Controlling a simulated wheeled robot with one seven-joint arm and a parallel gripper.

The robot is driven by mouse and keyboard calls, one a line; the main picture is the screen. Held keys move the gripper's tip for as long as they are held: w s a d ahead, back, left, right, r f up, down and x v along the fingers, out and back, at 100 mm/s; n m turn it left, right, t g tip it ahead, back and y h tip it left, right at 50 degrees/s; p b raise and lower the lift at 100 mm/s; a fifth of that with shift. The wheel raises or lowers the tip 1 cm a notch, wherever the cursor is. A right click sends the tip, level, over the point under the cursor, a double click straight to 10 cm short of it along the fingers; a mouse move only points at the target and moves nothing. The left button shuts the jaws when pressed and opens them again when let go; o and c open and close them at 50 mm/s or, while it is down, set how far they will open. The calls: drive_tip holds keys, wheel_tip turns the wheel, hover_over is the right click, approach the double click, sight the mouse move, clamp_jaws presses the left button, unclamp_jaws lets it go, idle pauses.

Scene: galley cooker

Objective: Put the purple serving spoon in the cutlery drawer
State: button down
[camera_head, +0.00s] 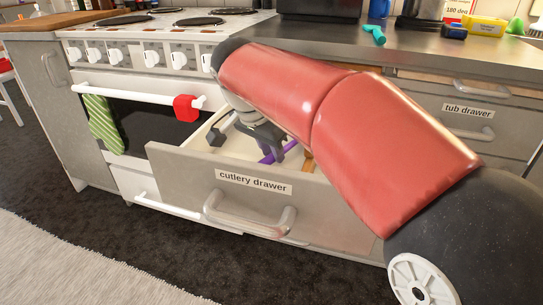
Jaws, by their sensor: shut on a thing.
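The cutlery drawer (180,163) is pulled open below the worktop, with its label on the front. My gripper (268,146) reaches down into the open drawer, partly hidden behind my red arm. It is shut on the purple serving spoon (280,152). Only a short slanting purple length of the spoon shows, inside the drawer's outline behind its front panel. The rest of the spoon is hidden by the gripper and the drawer front. I cannot tell whether the spoon touches the drawer floor.
A brown item (308,161) shows in the drawer, right of the spoon. The cooker (155,55) stands at left, with a green striped towel (102,122) and a red cloth (187,108) on its rail. The tub drawer (468,115) is shut. A turquoise item (375,34) lies on the worktop.

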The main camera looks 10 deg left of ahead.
drive_tip(key=shift+f, duration=0.6)
drive_tip(key=shift+f, duration=0.2)
drive_tip(key=c, duration=1.3)
unclamp_jaws()
drive_tip(key=shift+r, duration=0.15)
drive_tip(key=p+v, duration=0.2)
drive_tip(key=v, duration=1)
drive_tip(key=shift+p, duration=0.3)
